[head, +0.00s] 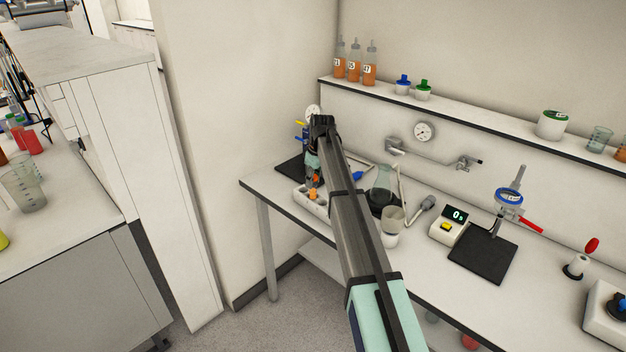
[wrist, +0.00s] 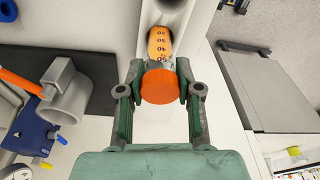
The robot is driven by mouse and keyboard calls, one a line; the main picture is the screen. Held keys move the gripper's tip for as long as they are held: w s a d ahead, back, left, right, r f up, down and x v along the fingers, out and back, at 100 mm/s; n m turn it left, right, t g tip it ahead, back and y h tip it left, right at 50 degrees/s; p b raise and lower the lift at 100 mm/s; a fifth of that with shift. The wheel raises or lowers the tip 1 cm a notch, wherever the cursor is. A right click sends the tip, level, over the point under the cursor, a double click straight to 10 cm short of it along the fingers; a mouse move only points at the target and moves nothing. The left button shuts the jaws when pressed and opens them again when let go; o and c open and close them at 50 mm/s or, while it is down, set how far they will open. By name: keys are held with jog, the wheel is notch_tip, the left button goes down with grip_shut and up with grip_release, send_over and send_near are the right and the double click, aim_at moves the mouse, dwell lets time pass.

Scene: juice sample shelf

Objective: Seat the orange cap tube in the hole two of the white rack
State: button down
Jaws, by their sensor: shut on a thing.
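My gripper (wrist: 160,90) is shut on the orange cap tube (wrist: 158,85), with one green finger on each side of the orange cap. The tube's body, with orange contents and dark graduation marks, shows beyond the cap in the wrist view. The white rack (head: 318,207) stands near the table's left end in the head view, with my gripper (head: 315,182) over it. A grey round opening shows beyond the tube at the top of the wrist view. The tube's lower end is hidden, so I cannot tell whether it is inside a hole.
A dark mat (wrist: 98,70) lies beside the rack. A flask (head: 381,180), a beaker (head: 393,219) and a scale (head: 449,229) stand to the right on the table. The wall shelf (head: 470,118) holds several orange bottles and jars. The table's front edge is close to the rack.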

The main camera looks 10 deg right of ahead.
jog(key=shift+f, duration=0.8)
jog(key=c, duration=0.7)
grip_release()
jog(key=shift+r, duration=0.1)
